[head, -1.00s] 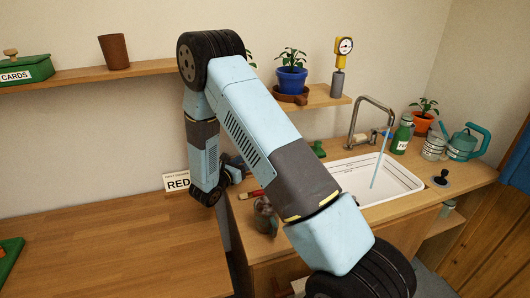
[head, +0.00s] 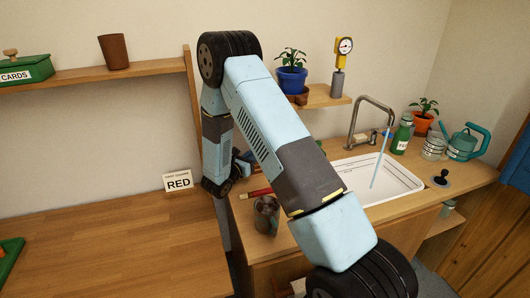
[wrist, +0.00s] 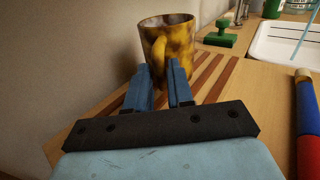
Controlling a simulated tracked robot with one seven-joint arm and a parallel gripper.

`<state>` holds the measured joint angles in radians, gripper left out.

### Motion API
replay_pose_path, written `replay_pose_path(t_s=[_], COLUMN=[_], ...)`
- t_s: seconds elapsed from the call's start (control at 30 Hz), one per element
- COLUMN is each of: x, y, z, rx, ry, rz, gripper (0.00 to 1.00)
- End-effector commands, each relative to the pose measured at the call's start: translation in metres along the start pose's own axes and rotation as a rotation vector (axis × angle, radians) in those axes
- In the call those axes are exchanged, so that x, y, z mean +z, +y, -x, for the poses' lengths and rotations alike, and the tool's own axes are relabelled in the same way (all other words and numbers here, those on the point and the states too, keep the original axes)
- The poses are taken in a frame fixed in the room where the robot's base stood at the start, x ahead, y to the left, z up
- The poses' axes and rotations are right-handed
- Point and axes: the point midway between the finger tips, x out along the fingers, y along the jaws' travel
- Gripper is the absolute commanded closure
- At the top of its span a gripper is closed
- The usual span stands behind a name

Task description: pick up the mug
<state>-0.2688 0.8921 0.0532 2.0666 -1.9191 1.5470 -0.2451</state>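The mug (wrist: 178,42), mottled yellow and brown, stands upright in the wrist view on a striped wooden board (wrist: 216,75). Its handle (wrist: 158,56) faces my gripper. My gripper (wrist: 161,70) is open, with its two blue fingers just short of the mug and the handle showing in the gap between them. I cannot tell whether a finger touches the handle. In the head view my arm hides this mug and most of the gripper.
A red, blue and yellow tool (wrist: 305,120) lies close on the right, and a green stamp-like object (wrist: 221,36) stands behind. In the head view a dark mug-like vessel (head: 266,216) stands at the counter's front left. The sink (head: 385,181) lies right.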

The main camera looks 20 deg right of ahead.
Motion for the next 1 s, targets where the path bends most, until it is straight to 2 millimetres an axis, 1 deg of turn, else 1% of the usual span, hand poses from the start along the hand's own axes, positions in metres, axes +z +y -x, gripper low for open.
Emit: replay_pose_path(t_s=[0.03,0.2,0.83,1.0], x=[0.0000,0.0000,0.0006,0.0071], y=[0.0000,0.0000,-0.0001,-0.0003], z=[0.0000,0.0001,-0.0002,-0.0004], rx=[0.000,0.000,0.000,-0.001], ry=[0.000,0.000,-0.001,-0.001], rz=[0.000,0.000,-0.001,-0.001], gripper=[0.83,1.00,1.00,1.00])
